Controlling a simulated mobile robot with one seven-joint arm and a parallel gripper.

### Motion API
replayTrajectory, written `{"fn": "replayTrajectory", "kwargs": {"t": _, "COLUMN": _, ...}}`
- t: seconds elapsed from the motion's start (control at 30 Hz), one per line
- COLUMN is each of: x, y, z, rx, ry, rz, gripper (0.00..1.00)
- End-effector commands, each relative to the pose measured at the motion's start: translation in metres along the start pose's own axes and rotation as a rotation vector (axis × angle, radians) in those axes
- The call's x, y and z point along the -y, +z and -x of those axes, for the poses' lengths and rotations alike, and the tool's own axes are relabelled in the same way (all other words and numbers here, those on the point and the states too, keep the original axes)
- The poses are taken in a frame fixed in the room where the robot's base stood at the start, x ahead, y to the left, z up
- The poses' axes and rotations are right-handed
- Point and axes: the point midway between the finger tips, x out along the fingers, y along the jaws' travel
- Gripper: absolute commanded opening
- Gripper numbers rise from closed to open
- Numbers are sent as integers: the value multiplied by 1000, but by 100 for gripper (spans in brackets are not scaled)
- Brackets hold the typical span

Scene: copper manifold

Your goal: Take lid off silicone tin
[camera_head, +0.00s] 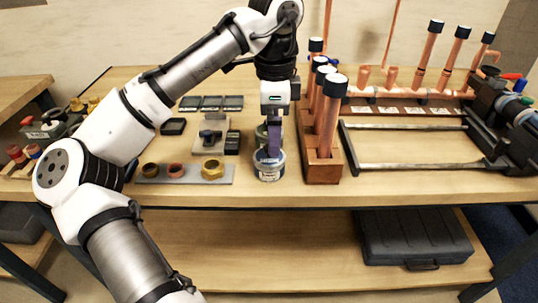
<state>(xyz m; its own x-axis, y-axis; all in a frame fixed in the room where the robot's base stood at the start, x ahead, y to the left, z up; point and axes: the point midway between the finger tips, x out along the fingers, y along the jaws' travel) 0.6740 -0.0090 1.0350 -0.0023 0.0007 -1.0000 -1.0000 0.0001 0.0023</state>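A short round tin (269,173) with a blue-grey top and a pale label stands upright near the front edge of the workbench; I take it to be the silicone tin. My gripper (271,156) points straight down over it, with its purple fingers at the tin's top. The fingers cover part of the lid, and I cannot tell whether they touch it. The finger gap is not clear from this angle. A second, greenish container (261,133) shows partly behind my gripper.
A wooden rack (322,172) of copper tubes with dark caps stands close to the right of the tin. A grey strip (146,180) with brass and copper rings lies to the left. A metal frame (420,167) and a copper manifold (410,93) are farther right.

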Motion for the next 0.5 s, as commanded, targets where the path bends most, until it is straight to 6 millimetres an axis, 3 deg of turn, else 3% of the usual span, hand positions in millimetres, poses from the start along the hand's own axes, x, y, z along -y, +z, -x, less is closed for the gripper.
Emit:
{"fn": "replayTrajectory", "kwargs": {"t": 0.27, "x": 1, "y": 2, "z": -21, "rx": 1, "ry": -1, "rz": 1, "gripper": 93}}
{"fn": "replayTrajectory", "kwargs": {"t": 0.5, "x": 5, "y": 6, "z": -56, "rx": 1, "ry": -1, "rz": 1, "gripper": 93}}
